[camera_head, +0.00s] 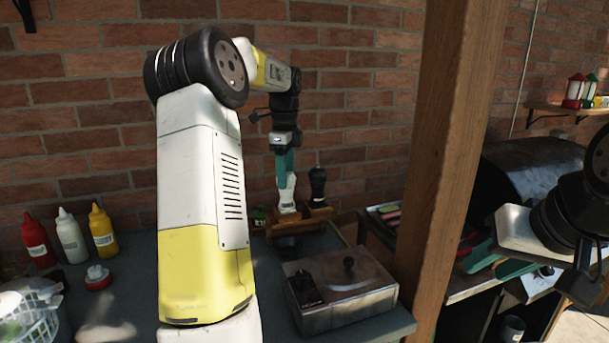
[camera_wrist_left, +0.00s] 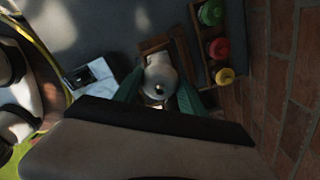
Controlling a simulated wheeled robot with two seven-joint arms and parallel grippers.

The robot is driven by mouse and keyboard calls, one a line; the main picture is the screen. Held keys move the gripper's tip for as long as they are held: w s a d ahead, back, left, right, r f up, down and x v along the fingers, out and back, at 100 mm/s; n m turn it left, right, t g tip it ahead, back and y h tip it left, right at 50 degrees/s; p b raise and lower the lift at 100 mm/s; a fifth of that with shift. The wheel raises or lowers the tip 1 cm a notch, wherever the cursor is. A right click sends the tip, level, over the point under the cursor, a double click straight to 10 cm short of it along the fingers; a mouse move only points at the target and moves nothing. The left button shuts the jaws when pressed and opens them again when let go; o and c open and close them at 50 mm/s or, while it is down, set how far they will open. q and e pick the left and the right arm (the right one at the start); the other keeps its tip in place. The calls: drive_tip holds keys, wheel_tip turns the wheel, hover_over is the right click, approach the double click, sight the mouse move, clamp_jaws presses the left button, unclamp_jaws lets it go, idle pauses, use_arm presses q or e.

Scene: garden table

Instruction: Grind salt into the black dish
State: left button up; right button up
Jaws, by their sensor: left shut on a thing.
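A white grinder (camera_head: 287,194) stands upright at the wooden rack (camera_head: 318,217) against the brick wall. My left gripper (camera_head: 286,172) reaches down from above and is shut on the white grinder's top. The grinder also shows between the green fingers in the left wrist view (camera_wrist_left: 160,76). I cannot tell whether its base still rests in the rack. A black grinder (camera_head: 317,184) stands just right of it. The black dish (camera_head: 288,246) sits on the table in front of the rack, below the held grinder. My right gripper (camera_head: 498,262) is at the far right, fingers apart and empty.
A metal box with a black knob (camera_head: 345,295) stands right of the dish, near the table's front. Red (camera_head: 37,242), white (camera_head: 71,238) and yellow (camera_head: 102,232) bottles stand at the left. A wooden post (camera_head: 452,150) rises between my arms.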

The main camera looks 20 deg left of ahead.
idle(0.4)
use_arm(q)
drive_tip(key=o, duration=1.4)
drive_tip(key=shift+c, duration=0.2)
wheel_tip(320, 180, up, 8)
drive_tip(key=shift+f, duration=0.1)
